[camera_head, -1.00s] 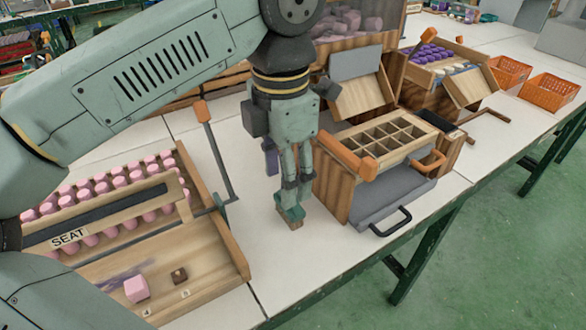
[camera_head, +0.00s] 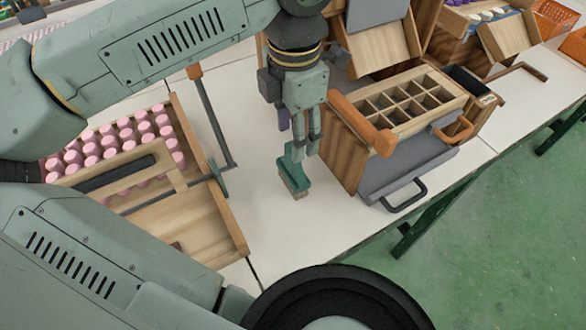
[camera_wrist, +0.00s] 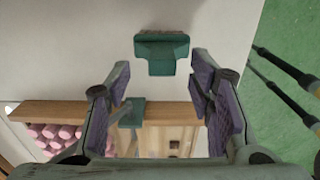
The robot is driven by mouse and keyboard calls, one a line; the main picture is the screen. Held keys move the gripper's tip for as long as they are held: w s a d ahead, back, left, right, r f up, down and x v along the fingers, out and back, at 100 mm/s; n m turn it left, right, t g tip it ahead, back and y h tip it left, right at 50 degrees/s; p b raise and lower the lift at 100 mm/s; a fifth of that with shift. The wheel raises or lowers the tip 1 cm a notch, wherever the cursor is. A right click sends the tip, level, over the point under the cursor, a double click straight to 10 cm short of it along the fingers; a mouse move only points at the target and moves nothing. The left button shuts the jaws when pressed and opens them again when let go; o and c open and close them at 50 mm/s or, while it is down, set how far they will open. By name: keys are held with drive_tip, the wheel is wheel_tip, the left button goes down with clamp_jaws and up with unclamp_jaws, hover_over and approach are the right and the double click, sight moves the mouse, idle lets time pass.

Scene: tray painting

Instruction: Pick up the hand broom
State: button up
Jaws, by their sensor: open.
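The hand broom (camera_head: 294,172) is teal green with brown bristles. It is on the white table between the pink-filled tray and the wooden box with compartments. In the wrist view the broom (camera_wrist: 162,55) lies just beyond the fingertips, roughly centred between them, with clear table around it. My gripper (camera_head: 300,143) is directly above the broom in the head view. Its purple-padded fingers are spread apart in the wrist view (camera_wrist: 160,75), with nothing between the tips. Part of the broom's upper end is hidden behind the fingers in the head view.
The compartment box (camera_head: 345,165) stands close on the right, with a grey drawer (camera_head: 385,180) in front. Bare white table (camera_head: 262,205) lies between.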

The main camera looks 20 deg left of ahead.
sight(293, 167)
drive_tip(key=f+p, duration=0.1)
drive_tip(key=f, duration=0.3)
drive_tip(key=shift+s+f, duration=0.15)
drive_tip(key=shift+s, duration=0.05)
drive_tip(key=shift+c, duration=0.3)
clamp_jaws()
idle(0.4)
